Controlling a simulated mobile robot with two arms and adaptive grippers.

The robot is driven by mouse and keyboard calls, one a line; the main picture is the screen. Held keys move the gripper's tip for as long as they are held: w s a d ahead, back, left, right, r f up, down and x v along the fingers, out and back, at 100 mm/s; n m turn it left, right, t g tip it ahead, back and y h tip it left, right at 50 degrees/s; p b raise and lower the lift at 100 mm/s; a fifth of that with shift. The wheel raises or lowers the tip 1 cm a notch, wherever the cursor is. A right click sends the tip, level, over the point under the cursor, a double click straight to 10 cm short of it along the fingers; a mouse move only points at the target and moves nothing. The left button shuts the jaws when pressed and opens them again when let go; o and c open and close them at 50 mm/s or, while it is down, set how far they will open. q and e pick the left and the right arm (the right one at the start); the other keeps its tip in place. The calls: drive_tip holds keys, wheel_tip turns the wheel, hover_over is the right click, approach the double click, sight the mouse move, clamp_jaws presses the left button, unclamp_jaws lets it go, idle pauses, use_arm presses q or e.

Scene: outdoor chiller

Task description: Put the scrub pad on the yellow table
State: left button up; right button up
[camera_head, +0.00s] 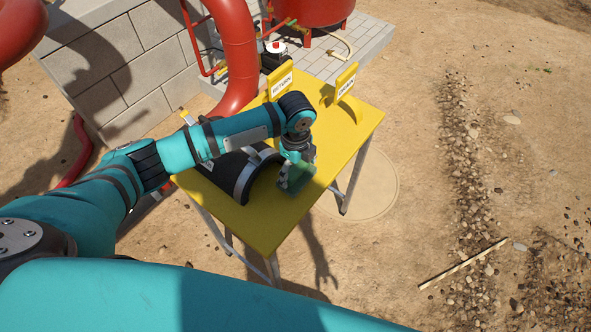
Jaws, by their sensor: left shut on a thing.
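The yellow table (328,133) stands on the sandy ground in the middle of the view. My left arm reaches over it from the left. My left gripper (291,178) points down over the front right part of the tabletop and is shut on the green scrub pad (302,180). The pad is over the tabletop near its right edge. I cannot tell whether the pad touches the table. The gripper hides part of the pad. My right gripper is not in view.
A black cylindrical part (217,171) lies on the table, left of my gripper and partly behind my arm. Yellow RETURN (281,84) and SUPPLY (346,82) signs stand at its back. A red pipe (238,55) and a block wall (130,60) are behind.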

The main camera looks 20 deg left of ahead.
sight(296, 168)
use_arm(q)
wheel_tip(296, 168, down, 2)
drive_tip(key=shift+f, duration=0.25)
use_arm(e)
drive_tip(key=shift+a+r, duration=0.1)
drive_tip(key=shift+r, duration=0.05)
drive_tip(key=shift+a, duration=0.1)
use_arm(q)
drive_tip(key=o, duration=0.8)
drive_tip(key=shift+f, duration=0.1)
drive_tip(key=shift+o, duration=1.2)
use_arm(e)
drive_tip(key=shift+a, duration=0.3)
use_arm(q)
wheel_tip(296, 168, up, 12)
drive_tip(key=shift+s+r+b, duration=0.1)
drive_tip(key=shift+r+b, duration=0.05)
drive_tip(key=shift+b, duration=0.45)
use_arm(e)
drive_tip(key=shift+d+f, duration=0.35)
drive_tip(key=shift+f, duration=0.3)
